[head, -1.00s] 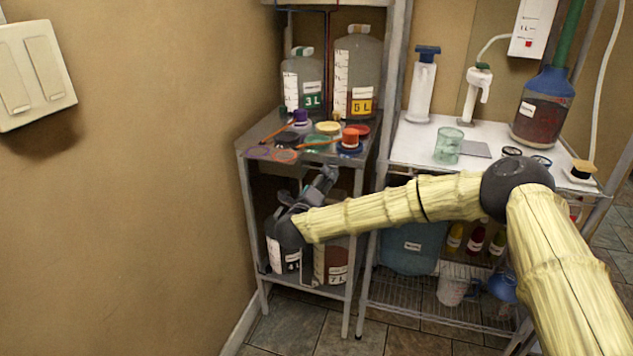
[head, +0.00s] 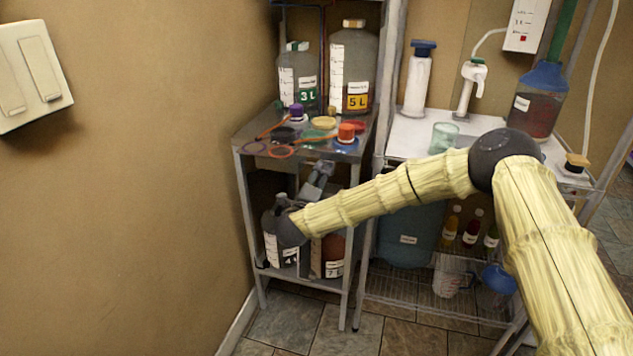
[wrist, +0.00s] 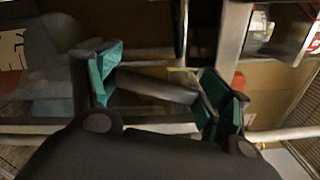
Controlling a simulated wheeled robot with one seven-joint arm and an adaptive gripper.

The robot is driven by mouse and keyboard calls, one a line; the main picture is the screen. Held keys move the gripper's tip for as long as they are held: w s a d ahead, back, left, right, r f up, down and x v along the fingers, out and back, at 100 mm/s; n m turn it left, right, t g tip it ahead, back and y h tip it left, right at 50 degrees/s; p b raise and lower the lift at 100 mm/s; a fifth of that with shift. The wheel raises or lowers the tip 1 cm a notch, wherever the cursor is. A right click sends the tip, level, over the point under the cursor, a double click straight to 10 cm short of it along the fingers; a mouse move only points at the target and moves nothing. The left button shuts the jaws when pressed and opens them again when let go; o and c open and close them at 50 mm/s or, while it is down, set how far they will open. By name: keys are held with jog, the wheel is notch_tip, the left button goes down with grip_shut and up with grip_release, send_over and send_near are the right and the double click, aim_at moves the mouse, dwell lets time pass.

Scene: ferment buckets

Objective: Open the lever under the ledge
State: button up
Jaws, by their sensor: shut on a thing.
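My gripper (head: 319,176) is below the top shelf, or ledge (head: 349,157), of the narrow metal stand at the left. In the wrist view, my gripper (wrist: 158,92) has its two green-padded fingers at either end of a short grey bar (wrist: 155,88). It is shut on this bar, which looks like the lever. A small brass-coloured piece (wrist: 183,76) and a thin upright rod show just behind the bar. The lever cannot be made out in the head view, where my gripper and the shelf hide it.
Labelled jugs (head: 333,254) stand on the stand's lower shelf, close under my wrist. Caps, rings and tools crowd the top shelf, with a 3 L jug (head: 299,78) and 5 L jug (head: 353,65) behind. A wall is close at left; a wire rack (head: 420,293) is at right.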

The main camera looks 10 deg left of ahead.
jog(key=o, duration=1.4)
jog(key=shift+o, duration=0.2)
jog(key=s+a, duration=0.2)
jog(key=s, duration=0.9)
jog(key=shift+s+a, duration=0.15)
jog(key=shift+s, duration=0.25)
